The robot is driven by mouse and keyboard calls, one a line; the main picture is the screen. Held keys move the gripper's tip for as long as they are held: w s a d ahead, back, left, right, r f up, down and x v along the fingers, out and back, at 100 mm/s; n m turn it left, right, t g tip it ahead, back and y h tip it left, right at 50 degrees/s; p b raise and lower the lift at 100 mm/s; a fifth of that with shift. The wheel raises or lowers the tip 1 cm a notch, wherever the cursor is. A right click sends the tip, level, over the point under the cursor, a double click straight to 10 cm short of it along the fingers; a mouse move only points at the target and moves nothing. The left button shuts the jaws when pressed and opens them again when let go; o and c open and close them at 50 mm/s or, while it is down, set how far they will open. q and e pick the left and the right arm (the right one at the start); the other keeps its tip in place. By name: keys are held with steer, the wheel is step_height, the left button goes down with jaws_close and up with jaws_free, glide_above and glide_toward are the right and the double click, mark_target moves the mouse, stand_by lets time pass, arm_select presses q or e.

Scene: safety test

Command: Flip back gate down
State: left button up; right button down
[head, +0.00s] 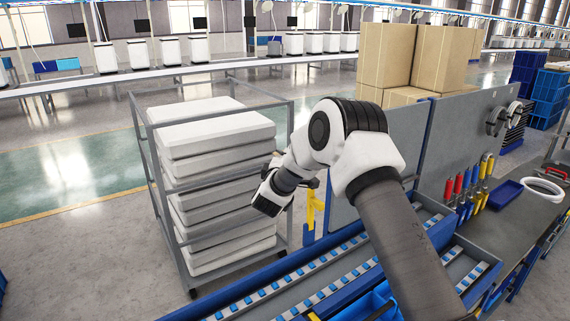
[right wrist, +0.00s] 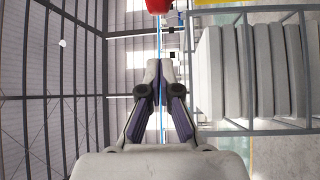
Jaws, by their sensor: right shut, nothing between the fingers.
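A yellow upright piece (head: 312,212) on a short blue post stands at the edge of the blue-framed roller track (head: 325,277) in the head view. I cannot tell whether it is the back gate, and no other gate shows clearly. My right arm reaches in from the right, and its wrist is left of the yellow piece, beside the rack. In the right wrist view my right gripper (right wrist: 160,72) is shut and empty, its fingertips together. A red piece (right wrist: 158,6) and a yellow patch (right wrist: 212,3) show at that view's top edge, apart from the fingertips. My left gripper is out of view.
A grey wire-frame rack (head: 163,196) with stacked white panels (head: 217,144) stands left of my right wrist. A grey partition (head: 462,135), cardboard boxes (head: 386,55) and a workbench with coloured-handled tools (head: 467,185) are at the right. Open floor lies at the left.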

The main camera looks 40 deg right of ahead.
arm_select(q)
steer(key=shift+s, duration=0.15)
arm_select(e)
steer(key=s+d, duration=0.2)
steer(key=d, duration=0.1)
steer(key=shift+s+d, duration=0.1)
steer(key=shift+d, duration=0.15)
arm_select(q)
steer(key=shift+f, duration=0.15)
arm_select(e)
steer(key=shift+f, duration=0.1)
